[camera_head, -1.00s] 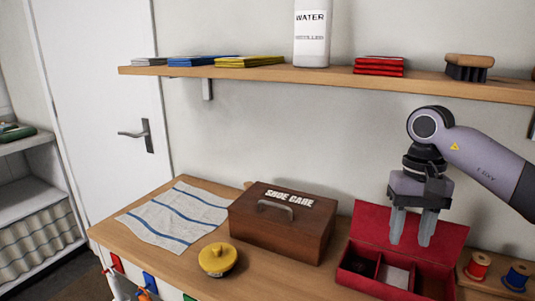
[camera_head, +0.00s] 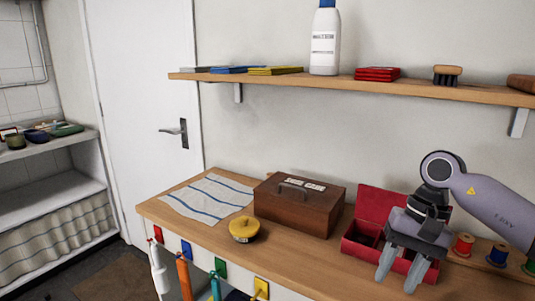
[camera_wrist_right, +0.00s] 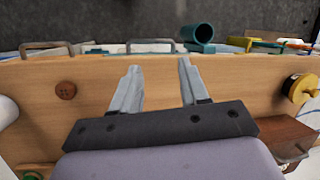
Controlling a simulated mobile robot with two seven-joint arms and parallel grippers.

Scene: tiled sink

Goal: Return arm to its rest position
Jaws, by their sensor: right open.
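My right gripper (camera_head: 396,282) is open and empty, its fingers pointing down in front of the red open box (camera_head: 362,242), near the front of the wooden worktop (camera_head: 310,262). The gripper hides part of that box. My right arm comes in from the right edge of the head view. My left gripper is in neither view.
A brown shoe care box (camera_head: 299,204), a yellow tin (camera_head: 244,228) and a striped cloth (camera_head: 208,198) lie on the worktop. Thread spools (camera_head: 463,245) stand right of the gripper. A shelf (camera_head: 330,84) runs above. Coloured items hang along the front edge.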

